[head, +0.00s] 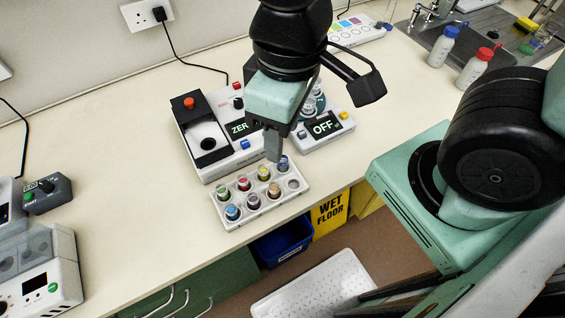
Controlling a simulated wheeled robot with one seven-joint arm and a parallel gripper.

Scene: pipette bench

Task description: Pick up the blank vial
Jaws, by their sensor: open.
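A white vial rack (233,224) stands near the front edge of the bench, with several colour-capped vials in two rows. The back row has green (222,192), red (243,183), yellow (264,172) and blue (283,163) caps. The front row has light blue (232,212), purple (253,201) and orange (274,190) caps, and an empty slot (293,184) at its right end. I cannot tell which is the blank vial; labels are too small to read. My gripper (273,155) is open, pointing down at the rack's back right, near the yellow and blue caps. Its far finger is hidden.
Behind the rack stand a device reading "ZER" (205,158) and one reading "OFF" (326,127), partly covered by my arm. Blue-capped (442,48) and red-capped (474,68) bottles stand by the sink. The bench left of the rack is clear.

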